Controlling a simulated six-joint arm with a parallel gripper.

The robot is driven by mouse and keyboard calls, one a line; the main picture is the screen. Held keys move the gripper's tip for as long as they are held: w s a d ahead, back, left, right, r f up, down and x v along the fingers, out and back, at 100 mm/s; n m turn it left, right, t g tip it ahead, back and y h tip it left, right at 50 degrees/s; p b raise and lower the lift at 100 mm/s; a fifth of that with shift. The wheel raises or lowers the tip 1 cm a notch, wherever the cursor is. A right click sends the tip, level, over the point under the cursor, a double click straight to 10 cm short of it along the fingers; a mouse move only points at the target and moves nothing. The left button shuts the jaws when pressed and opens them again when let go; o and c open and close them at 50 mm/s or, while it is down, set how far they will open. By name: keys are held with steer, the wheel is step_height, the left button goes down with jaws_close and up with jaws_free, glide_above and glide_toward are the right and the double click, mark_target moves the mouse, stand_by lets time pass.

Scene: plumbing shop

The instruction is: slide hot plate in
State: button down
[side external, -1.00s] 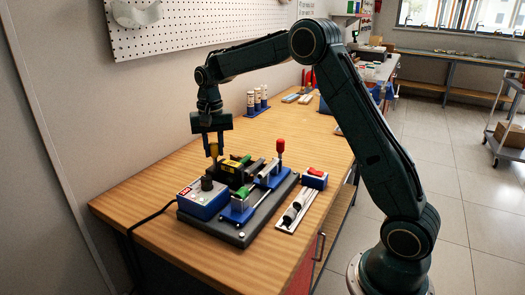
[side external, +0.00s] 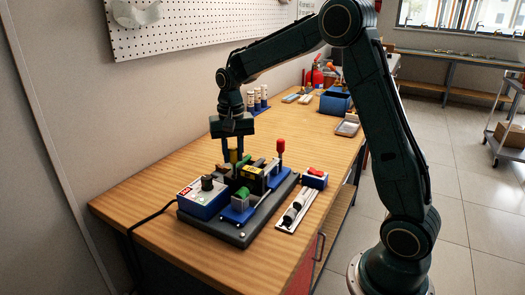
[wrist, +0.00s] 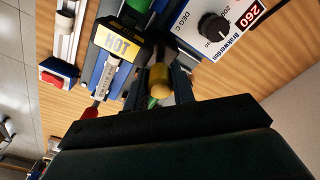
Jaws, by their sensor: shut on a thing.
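The hot plate (side external: 252,178) is a black block with a yellow HOT label, which also shows in the wrist view (wrist: 118,40). It sits upright on the machine (side external: 215,230), between the pipe clamps. A yellow knob handle (side external: 234,157) stands at its back; in the wrist view its round end (wrist: 159,84) lies between the fingers. My gripper (side external: 236,152) is shut on this handle from above. A grey pipe in a blue clamp (side external: 271,172) lies on the right. The clamp with a green part (side external: 241,196) is in front. The label block partly hides the pipe ends.
A blue control box (side external: 202,198) with a dial and red 260 display stands left of the plate. A red-knobbed lever (side external: 281,146) rises behind the clamps.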

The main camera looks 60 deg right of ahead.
steer(key=shift+s+d, duration=0.1)
steer(key=shift+s, duration=0.15)
steer(key=c, duration=1.2)
jaws_free()
steer(key=shift+o, duration=0.2)
steer(key=shift+w+r, duration=0.1)
steer(key=shift+r, duration=0.6)
step_height(320, 180, up, 12)
steer(key=shift+r, duration=0.2)
